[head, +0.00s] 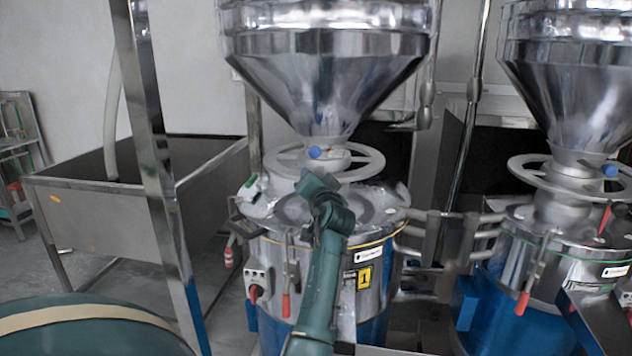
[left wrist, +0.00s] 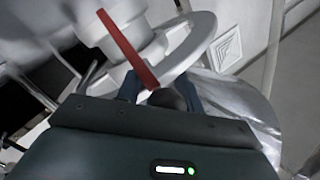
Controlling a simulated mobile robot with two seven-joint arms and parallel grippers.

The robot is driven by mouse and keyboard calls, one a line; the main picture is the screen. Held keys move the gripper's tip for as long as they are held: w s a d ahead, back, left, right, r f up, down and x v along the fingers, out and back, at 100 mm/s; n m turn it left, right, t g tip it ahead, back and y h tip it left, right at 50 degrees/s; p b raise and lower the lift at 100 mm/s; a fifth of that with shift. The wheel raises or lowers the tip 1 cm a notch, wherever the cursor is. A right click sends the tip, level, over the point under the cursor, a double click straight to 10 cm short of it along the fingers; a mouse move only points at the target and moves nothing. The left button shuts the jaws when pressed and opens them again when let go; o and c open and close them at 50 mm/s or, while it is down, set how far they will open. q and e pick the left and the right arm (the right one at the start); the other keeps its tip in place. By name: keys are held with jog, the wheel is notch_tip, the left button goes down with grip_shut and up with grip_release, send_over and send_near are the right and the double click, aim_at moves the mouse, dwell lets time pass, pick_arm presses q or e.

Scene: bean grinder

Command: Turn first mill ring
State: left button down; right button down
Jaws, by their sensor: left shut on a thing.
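The first mill ring (head: 372,160) is a grey spoked wheel around the neck under the left steel funnel, above the mill body with the yellow "1" label (head: 364,278). In the left wrist view the ring's pale rim (left wrist: 203,45) passes just beyond my fingers. My left gripper (head: 318,186) is at the ring's near side; its fingertips are hidden in the head view. In the wrist view, the left gripper (left wrist: 163,93) is shut on a dark rounded knob (left wrist: 168,99) at the rim. A red pointer (left wrist: 126,47) rises beside it. My right gripper is not in view.
A second mill with its own ring (head: 530,172) and funnel stands at right. A steel post (head: 155,140) and an open metal bin (head: 95,215) are at left. Red-handled levers (head: 286,305) hang on the mill's front.

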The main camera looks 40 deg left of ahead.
pick_arm(q)
jog(key=c, duration=1.3)
grip_release()
jog(key=shift+s+a+r, duration=0.15)
jog(key=shift+s+a, duration=0.15)
jog(key=shift+a, duration=0.1)
jog(key=shift+o, duration=0.9)
jog(key=shift+a, duration=0.1)
jog(key=shift+d+f, duration=0.2)
jog(key=shift+d, duration=0.15)
jog(key=b+v, duration=0.2)
jog(key=v, duration=1)
jog(key=shift+s+d, duration=0.25)
jog(key=shift+d, duration=0.05)
jog(key=shift+r, duration=0.15)
